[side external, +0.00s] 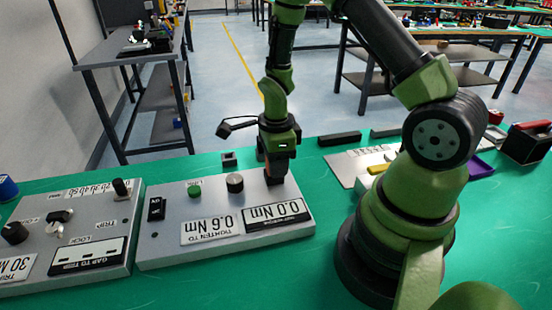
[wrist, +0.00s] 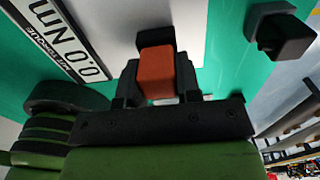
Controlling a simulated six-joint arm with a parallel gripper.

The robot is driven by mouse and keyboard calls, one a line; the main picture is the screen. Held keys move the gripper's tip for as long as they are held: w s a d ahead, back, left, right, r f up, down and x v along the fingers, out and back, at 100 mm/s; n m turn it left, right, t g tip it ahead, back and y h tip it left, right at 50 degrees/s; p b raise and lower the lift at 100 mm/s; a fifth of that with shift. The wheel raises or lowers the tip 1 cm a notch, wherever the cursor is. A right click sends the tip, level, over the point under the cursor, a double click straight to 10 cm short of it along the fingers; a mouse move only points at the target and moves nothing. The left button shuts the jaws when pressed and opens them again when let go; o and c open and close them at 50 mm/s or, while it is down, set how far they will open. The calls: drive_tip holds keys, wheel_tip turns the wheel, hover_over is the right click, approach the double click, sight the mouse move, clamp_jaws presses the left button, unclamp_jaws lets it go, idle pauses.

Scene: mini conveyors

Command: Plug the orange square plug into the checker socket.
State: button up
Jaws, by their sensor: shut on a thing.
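My gripper (side external: 275,168) points down at the right rear edge of the grey torque panel in the side view. In the wrist view its black jaws (wrist: 160,88) are shut on the orange square plug (wrist: 158,75). A dark block (wrist: 155,38) lies just beyond the plug; I cannot tell whether they touch. In the side view the plug is mostly hidden by the gripper. A small black square block, which looks like a socket (side external: 229,159), stands on the green table behind the panel, left of the gripper. It also shows at the upper right in the wrist view (wrist: 284,34).
The grey torque panel (side external: 160,245) carries a green button (side external: 194,191), a black knob (side external: 235,183), a switch (side external: 156,209) and a 0.0 Nm label (side external: 277,214). Another grey panel (side external: 125,262) is at left. A black bar (side external: 340,139) lies at the back. Green table front is clear.

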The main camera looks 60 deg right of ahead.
drive_tip(key=o, duration=1)
wheel_tip(320, 180, up, 9)
drive_tip(key=shift+r, duration=0.45)
